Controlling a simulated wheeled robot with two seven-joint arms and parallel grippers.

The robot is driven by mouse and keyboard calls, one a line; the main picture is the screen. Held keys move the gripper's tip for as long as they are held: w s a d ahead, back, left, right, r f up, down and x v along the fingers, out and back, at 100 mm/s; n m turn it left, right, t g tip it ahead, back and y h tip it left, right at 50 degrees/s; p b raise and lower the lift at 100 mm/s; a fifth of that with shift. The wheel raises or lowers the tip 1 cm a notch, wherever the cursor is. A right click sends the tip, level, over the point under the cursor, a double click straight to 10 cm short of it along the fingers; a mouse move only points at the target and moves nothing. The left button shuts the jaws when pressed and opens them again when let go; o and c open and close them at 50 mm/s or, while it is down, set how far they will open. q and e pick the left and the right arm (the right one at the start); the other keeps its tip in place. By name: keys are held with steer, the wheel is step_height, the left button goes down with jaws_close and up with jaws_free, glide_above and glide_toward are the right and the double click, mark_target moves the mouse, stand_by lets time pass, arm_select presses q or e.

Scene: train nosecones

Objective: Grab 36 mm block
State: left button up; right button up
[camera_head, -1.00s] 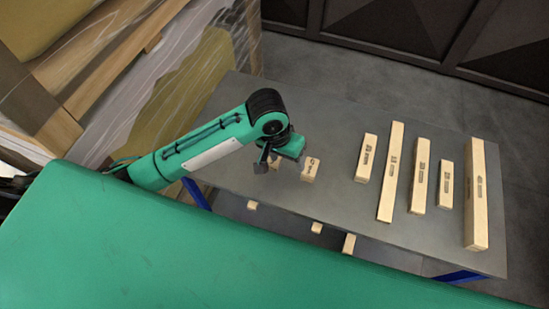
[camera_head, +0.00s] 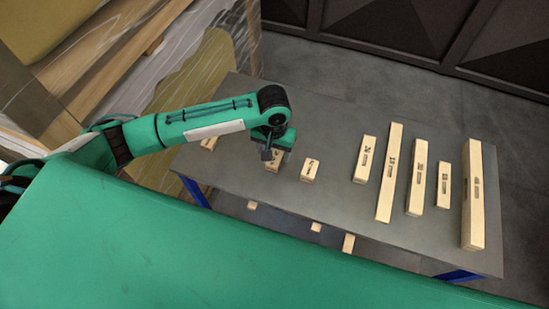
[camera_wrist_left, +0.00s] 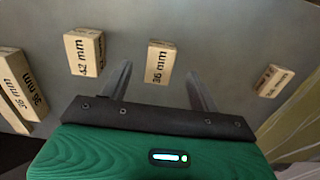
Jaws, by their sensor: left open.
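The 36 mm block (camera_wrist_left: 161,63) is a small pale wooden block with dark printing in the left wrist view. It lies on the grey table between and just ahead of my two fingertips. My left gripper (camera_wrist_left: 158,72) is open, with a finger on each side and no visible contact with the block. In the head view my left gripper (camera_head: 274,154) hangs over the left part of the table, partly covering the same block (camera_head: 273,166). My right gripper is not in view.
A 42 mm block (camera_wrist_left: 85,52) lies left of it in the wrist view, and another small block (camera_wrist_left: 274,81) lies to the right. Table space behind the blocks is clear.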

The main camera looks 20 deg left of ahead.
mark_target(272, 162)
arm_select(q)
steer(key=f, duration=0.1)
steer(key=f+p, duration=0.1)
steer(key=f, duration=0.1)
steer(key=f+p, duration=0.1)
steer(key=f, duration=0.1)
steer(key=shift+s+f, duration=0.2)
steer(key=shift+s, duration=0.2)
steer(key=shift+f, duration=0.25)
steer(key=c, duration=1.1)
steer(key=shift+o, duration=0.2)
steer(key=shift+r, duration=0.15)
